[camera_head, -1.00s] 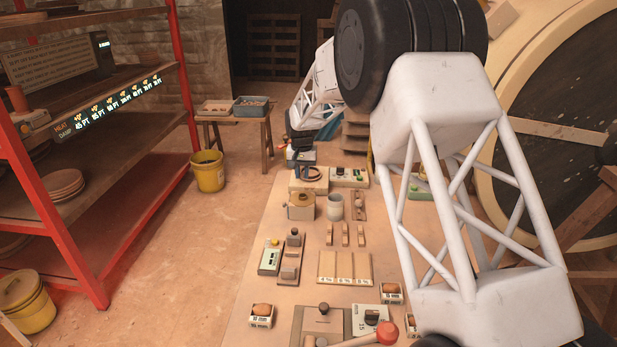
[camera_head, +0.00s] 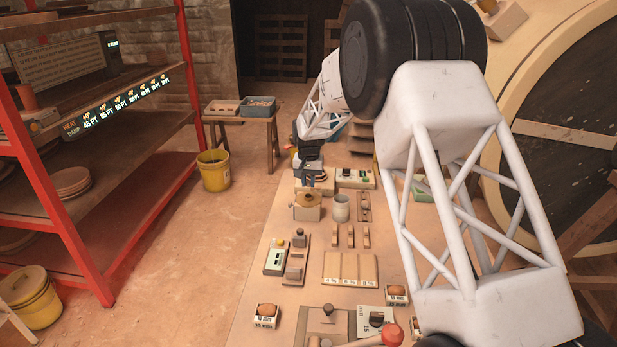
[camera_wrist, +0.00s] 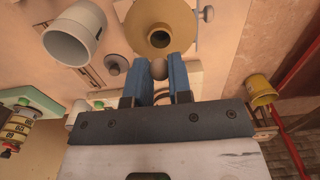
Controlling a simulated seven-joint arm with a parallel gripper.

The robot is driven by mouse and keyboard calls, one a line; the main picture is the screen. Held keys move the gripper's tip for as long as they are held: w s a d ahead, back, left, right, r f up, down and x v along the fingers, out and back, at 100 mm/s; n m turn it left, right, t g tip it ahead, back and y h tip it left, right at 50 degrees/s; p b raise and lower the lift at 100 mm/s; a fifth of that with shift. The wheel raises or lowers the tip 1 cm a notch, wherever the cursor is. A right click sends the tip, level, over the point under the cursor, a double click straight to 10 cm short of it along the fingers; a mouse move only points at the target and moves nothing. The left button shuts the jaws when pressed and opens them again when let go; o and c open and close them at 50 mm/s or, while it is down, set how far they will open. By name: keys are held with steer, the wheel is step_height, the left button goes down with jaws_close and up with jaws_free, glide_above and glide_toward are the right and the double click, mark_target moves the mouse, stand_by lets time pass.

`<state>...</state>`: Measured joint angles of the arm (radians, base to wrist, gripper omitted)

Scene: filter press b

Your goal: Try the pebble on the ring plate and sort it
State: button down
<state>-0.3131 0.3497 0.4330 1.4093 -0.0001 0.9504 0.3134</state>
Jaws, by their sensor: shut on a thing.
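My gripper (camera_wrist: 158,72) is shut on a small grey-brown pebble (camera_wrist: 158,68), held between the tips of its blue fingers. In the head view my gripper (camera_head: 310,181) is at the far end of the bench, just behind the brass-topped pot. It covers much of the ring plate (camera_head: 327,187), whose pale base shows beside it. I cannot tell whether the pebble touches the plate. The brass funnel-like top (camera_wrist: 160,15) with a dark hole is just beyond the fingertips in the wrist view; it also shows in the head view (camera_head: 308,199).
A pale cup (camera_head: 341,208) stands right of the pot. A box with buttons (camera_head: 355,178) is right of the ring plate. A side table holds two trays (camera_head: 222,107) (camera_head: 254,106). A yellow bucket (camera_head: 213,171) stands on the floor.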

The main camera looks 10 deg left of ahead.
steer(key=shift+f, duration=1.4)
steer(key=c, duration=1)
jaws_free()
steer(key=shift+o, duration=0.2)
steer(key=shift+r, duration=0.1)
steer(key=shift+r, duration=3.75)
